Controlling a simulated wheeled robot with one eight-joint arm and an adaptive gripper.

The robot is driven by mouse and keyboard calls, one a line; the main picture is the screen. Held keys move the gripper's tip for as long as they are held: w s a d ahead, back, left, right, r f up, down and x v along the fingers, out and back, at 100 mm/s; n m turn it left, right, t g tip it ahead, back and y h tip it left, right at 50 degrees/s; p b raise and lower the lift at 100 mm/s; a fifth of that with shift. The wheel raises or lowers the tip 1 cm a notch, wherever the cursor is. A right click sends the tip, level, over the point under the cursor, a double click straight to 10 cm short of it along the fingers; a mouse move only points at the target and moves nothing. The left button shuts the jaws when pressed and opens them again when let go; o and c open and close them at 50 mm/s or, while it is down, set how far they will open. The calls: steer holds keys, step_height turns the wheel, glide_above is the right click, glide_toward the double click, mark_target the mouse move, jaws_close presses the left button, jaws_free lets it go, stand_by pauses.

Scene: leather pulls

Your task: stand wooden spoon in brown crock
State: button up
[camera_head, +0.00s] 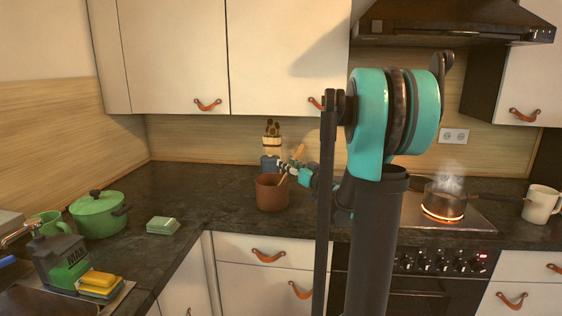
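The brown crock (272,196) stands upright on the dark counter, left of my arm. A wooden spoon (298,153) leans at a tilt above it. One end of the spoon is up and to the right. A thin light piece, likely its lower part, shows at the crock's mouth. My gripper (284,167) is at the spoon, just above and behind the crock's rim. The fingers are small and overlap the spoon, so I cannot tell whether they are closed on it. The inside of the crock is mostly hidden.
A holder with dark handles (271,145) stands behind the crock. A steaming pot (443,200) sits on a glowing burner at right, with a cream mug (541,204) beyond. A green pot (98,214) and a green sponge-like block (163,225) are at left. Counter between block and crock is clear.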

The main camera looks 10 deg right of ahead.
steer(key=shift+v, duration=1)
steer(key=shift+r, duration=1.5)
